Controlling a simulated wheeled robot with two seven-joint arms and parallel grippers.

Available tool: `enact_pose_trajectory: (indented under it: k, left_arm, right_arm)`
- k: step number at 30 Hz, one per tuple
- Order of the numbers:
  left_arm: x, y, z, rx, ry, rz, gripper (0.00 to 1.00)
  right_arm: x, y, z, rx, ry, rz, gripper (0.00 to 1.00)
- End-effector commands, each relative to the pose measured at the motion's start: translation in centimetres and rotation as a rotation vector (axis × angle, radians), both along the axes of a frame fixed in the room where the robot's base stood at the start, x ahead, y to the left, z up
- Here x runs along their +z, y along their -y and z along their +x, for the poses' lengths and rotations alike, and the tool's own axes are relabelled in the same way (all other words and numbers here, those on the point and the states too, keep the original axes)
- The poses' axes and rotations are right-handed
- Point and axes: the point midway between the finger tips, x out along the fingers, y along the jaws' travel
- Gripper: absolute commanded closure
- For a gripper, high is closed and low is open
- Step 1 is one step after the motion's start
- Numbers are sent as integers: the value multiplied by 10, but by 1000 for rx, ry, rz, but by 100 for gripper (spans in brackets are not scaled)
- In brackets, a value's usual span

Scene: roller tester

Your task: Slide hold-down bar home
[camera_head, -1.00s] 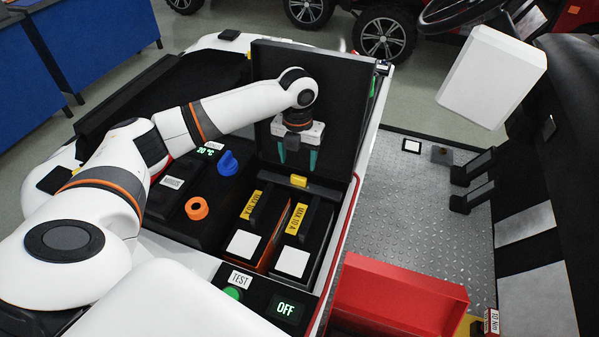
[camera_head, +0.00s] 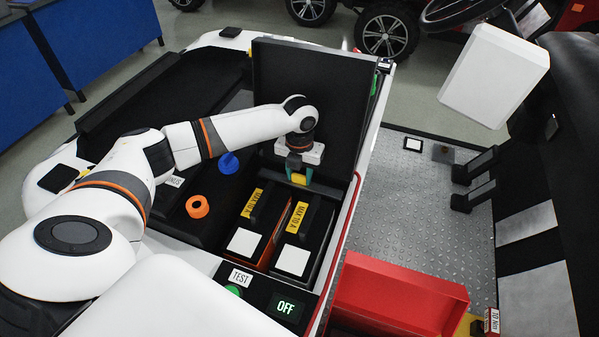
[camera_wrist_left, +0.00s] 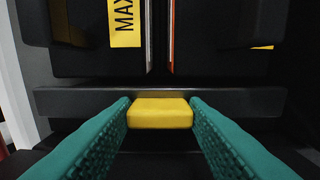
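The black hold-down bar (camera_wrist_left: 240,103) runs across behind the two battery packs, with a yellow grip block (camera_wrist_left: 160,112) at its middle. In the head view the yellow block (camera_head: 299,179) sits between the teal fingers of my left gripper (camera_head: 299,177). In the left wrist view the fingertips (camera_wrist_left: 160,106) press against the left and right sides of the block, with no clear gap. One pack (camera_head: 256,219) and another (camera_head: 304,225) stand side by side in front of the bar, each with a yellow label and a white square. My right gripper is not in view.
The raised black lid (camera_head: 310,85) stands behind my left gripper. An orange ring (camera_head: 197,206) and a blue knob (camera_head: 229,163) are to the left. A panel (camera_head: 262,290) in front reads TEST and OFF. A red tray (camera_head: 395,298) stands at the right.

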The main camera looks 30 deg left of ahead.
Motion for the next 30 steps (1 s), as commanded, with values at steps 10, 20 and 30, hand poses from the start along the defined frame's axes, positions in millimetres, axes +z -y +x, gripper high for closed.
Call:
enact_pose_trajectory:
  k: [10, 20, 30]
  left_arm:
    - [4, 0, -6, 1, 0, 2, 100]
    - [0, 7, -29, 1, -4, 0, 100]
    - [0, 7, -29, 0, -4, -1, 38]
  right_arm:
    - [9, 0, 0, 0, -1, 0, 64]
    - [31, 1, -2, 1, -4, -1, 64]
    - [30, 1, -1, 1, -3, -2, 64]
